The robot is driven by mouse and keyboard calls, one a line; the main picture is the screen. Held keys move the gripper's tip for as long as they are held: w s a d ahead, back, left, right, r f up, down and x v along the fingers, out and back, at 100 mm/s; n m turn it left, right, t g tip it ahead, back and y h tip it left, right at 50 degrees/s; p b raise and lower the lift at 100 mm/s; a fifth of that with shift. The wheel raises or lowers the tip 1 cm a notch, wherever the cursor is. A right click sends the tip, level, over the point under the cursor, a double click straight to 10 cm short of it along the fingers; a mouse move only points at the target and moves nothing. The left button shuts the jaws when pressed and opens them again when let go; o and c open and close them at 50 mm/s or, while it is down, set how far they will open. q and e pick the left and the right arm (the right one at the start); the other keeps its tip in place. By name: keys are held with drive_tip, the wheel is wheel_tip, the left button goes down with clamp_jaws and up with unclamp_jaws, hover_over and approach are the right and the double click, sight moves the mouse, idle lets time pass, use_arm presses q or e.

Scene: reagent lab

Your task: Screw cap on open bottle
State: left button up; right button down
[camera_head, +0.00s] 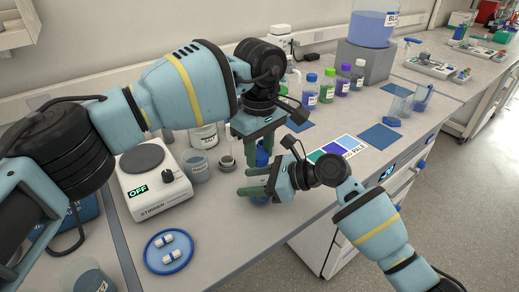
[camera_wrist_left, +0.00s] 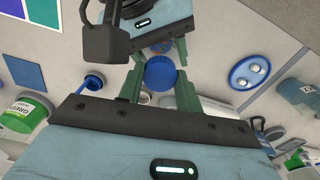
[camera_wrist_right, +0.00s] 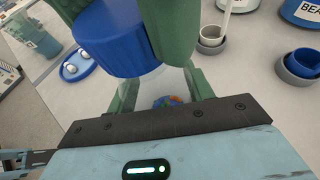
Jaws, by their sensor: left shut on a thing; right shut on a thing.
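The blue cap (camera_wrist_left: 160,72) is gripped between the green fingers of my left gripper (camera_head: 252,150), which points down from above. The cap also shows large in the right wrist view (camera_wrist_right: 112,38). My right gripper (camera_head: 250,182) reaches in from the right, below the left one, and is shut on the clear bottle (camera_wrist_right: 165,88), which stands upright directly under the cap. The fingers of both grippers hide most of the bottle in the head view. Whether the cap touches the bottle's rim or sits just above it, I cannot tell.
A stirrer marked OFF (camera_head: 152,180) and a blue dish with white stir bars (camera_head: 168,252) stand at the left. Several capped bottles (camera_head: 327,86) line the back.

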use_arm(q)
drive_tip(key=m, duration=0.3)
drive_tip(key=o, duration=1.2)
drive_tip(key=shift+c, duration=0.2)
wheel_tip(320, 180, up, 12)
use_arm(e)
drive_tip(key=c, duration=0.5)
unclamp_jaws()
